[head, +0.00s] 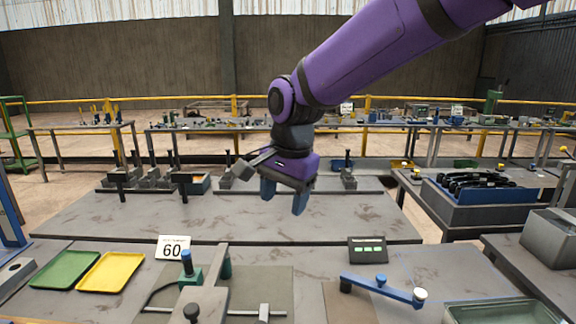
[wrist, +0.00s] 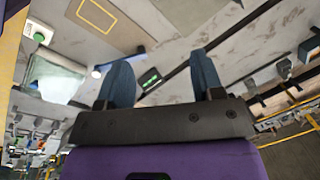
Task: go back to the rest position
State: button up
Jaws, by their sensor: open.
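My gripper (head: 284,198) hangs from my purple arm above the back part of the grey table (head: 340,220) in the head view. Its two blue fingers are apart, with nothing between them. In the wrist view the gripper (wrist: 160,75) also shows open and empty, with the table surface and a small green-lit display behind the fingers. No held object shows in either view.
A bin of black parts (head: 480,195) stands at right. Clamps line the table's back.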

jog(key=s+d+r+n+t, duration=0.1)
jog(key=s+d+r+n, duration=0.2)
jog(key=d, duration=0.7)
jog(key=s+d+r+t, duration=0.1)
jog(key=s+d+r, duration=0.3)
jog(key=d, duration=0.6)
jog(key=s+d+f+n+t+h, duration=0.1)
jog(key=s+d+f+n+t, duration=0.1)
jog(key=s+d, duration=0.9)
jog(key=shift+s+d+n, duration=0.2)
jog(key=shift+s+n, duration=0.5)
jog(key=shift+s, duration=0.25)
dwell(0.4)
